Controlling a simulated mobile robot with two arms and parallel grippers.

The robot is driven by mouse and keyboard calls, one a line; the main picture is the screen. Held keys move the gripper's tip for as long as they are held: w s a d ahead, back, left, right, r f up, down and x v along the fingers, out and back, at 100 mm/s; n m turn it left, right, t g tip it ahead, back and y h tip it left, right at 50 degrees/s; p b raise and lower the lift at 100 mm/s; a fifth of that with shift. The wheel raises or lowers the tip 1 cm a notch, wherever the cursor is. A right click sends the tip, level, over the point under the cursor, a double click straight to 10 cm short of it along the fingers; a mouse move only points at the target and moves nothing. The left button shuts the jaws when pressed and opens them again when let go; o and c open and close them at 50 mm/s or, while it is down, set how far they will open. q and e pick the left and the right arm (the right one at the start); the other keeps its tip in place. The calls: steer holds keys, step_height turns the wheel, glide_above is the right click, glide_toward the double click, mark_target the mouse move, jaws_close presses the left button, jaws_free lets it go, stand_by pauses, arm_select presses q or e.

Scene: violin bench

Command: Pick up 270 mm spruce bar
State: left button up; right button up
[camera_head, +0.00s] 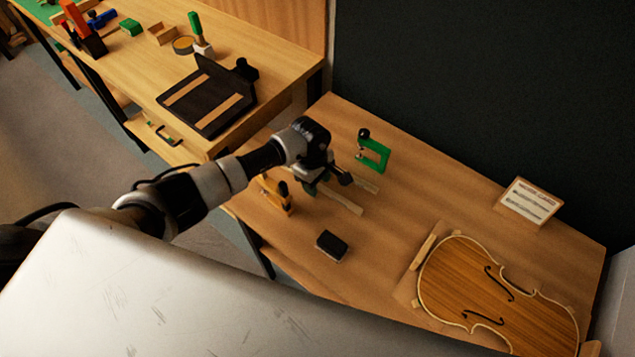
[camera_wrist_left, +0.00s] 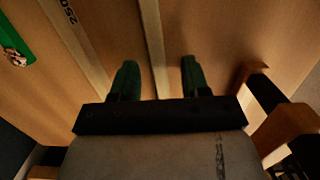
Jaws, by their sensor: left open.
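Two pale wooden bars lie on the violin bench. The nearer bar (camera_head: 345,203) extends from under my left gripper (camera_head: 327,184); the other bar (camera_head: 367,185) lies just behind it. In the left wrist view my left gripper (camera_wrist_left: 158,78) is open, with its green fingers apart. One bar (camera_wrist_left: 152,40) runs lengthwise between them in the picture, and no length mark shows on it. The bar to its left (camera_wrist_left: 76,42) carries a printed mark like "250". I cannot tell the fingers' exact height above the bench. My right gripper is not in view.
A green clamp (camera_head: 373,152) stands behind the bars. A wooden tool (camera_head: 275,193) stands close left of the gripper. A dark block (camera_head: 332,245) lies in front. A violin body (camera_head: 490,290) and a card (camera_head: 528,201) are at right. Bare bench lies between.

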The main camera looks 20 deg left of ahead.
arm_select(q)
steer(key=shift+c, duration=0.3)
jaws_close()
